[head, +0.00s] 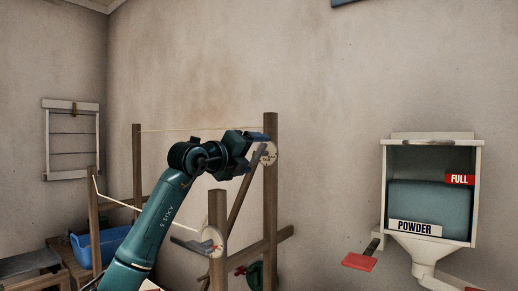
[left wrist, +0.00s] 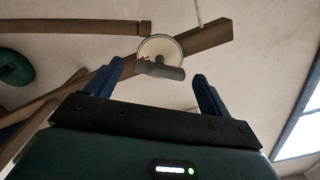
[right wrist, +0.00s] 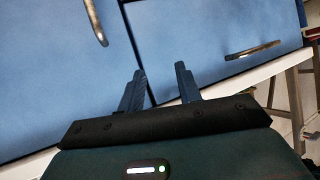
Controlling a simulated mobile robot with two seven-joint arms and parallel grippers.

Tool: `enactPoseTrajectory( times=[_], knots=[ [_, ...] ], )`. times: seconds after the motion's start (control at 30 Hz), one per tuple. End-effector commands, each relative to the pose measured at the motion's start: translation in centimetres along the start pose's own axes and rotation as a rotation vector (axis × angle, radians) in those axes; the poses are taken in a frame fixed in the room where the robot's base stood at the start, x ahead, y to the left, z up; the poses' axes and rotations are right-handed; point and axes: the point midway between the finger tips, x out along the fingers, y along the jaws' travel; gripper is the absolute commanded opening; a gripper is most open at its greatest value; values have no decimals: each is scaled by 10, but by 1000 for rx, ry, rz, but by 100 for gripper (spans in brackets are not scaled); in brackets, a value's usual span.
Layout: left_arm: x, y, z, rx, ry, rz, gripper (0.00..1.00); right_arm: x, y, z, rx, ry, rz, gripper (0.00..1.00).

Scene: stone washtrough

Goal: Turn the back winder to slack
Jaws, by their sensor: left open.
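The back winder (head: 267,154) is a pale disc near the top of the back right wooden post. Its grey handle bar (left wrist: 160,70) lies across the disc in the left wrist view. My left gripper (head: 259,136) is at this disc, partly covering it in the head view. In the left wrist view its blue fingers are spread, one toward each end of the bar, with no visible grip on it. A pale line (head: 190,129) runs along the top to the back right post. My right gripper (right wrist: 159,70) is open and empty, facing blue cabinet doors.
The front winder (head: 212,241), with a grey lever and red mark, sits on the front right post (head: 218,272). A blue tub (head: 84,246) is at left. A powder box (head: 430,145) with a red-ended lever (head: 358,261) hangs on the right wall.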

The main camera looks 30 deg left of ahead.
Motion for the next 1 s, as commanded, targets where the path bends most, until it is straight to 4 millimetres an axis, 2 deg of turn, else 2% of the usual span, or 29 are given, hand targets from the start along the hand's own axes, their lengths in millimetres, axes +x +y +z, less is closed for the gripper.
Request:
enactPoseTrajectory(
  times=[0.03, 0.2, 0.57, 1.0],
  knots=[
    [9, -2, 0, -2, 3, 0, 82, -2, 0, -4, -7, -1, 0, 34],
    [26, -1, 0, -1, 1, 0, 82, -3, 0, -5, -19, -7, 1, 34],
    [31, 0, 0, 1, 0, -1, 82, -2, 0, -2, -26, -13, 2, 34],
    [30, 0, 0, 1, 0, -1, 47, -2, 0, -6, -26, -4, 2, 34]
  ],
)
